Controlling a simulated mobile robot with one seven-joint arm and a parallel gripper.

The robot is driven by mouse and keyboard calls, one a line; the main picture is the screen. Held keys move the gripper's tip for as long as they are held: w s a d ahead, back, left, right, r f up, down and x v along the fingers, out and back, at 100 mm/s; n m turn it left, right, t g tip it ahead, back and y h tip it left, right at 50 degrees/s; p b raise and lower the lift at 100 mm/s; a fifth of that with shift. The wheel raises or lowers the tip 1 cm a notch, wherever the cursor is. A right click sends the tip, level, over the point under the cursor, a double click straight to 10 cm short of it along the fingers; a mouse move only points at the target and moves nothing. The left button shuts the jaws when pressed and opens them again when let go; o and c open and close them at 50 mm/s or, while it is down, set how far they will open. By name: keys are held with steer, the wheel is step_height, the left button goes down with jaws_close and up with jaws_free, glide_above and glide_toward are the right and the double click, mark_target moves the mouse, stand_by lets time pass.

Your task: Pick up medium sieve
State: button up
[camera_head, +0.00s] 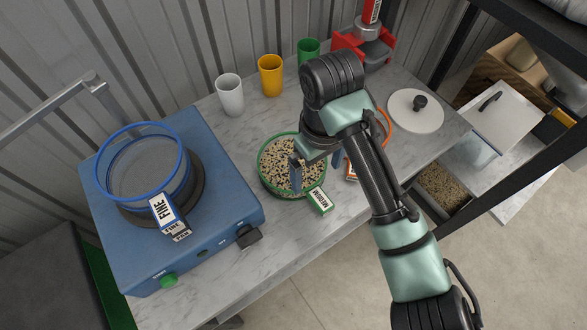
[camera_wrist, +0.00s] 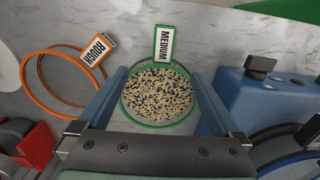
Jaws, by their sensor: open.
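The medium sieve (camera_head: 265,181) has a green rim and a green tag marked MEDIUM (camera_head: 319,199). It stands on the marble counter and holds a mix of pale and dark grains. In the wrist view the medium sieve (camera_wrist: 127,112) lies between my two fingers, its tag pointing away from my palm. My gripper (camera_head: 317,172) is open, with its blue fingers on either side of the sieve. I cannot tell whether the fingers touch the rim. My arm hides part of the sieve's right side in the head view.
An orange sieve marked ROUGH (camera_wrist: 30,83) is beside the medium one. A blue machine (camera_head: 227,205) carries the blue FINE sieve (camera_head: 101,181) at left. White (camera_head: 230,96), yellow (camera_head: 270,77) and green (camera_head: 308,50) cups stand behind. A round white lid (camera_head: 408,116) lies right.

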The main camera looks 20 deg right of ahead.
mark_target(313, 187)
steer(key=shift+a+f+b, duration=0.2)
steer(key=shift+f+b, duration=0.65)
steer(key=shift+f, duration=2.45)
jaws_close()
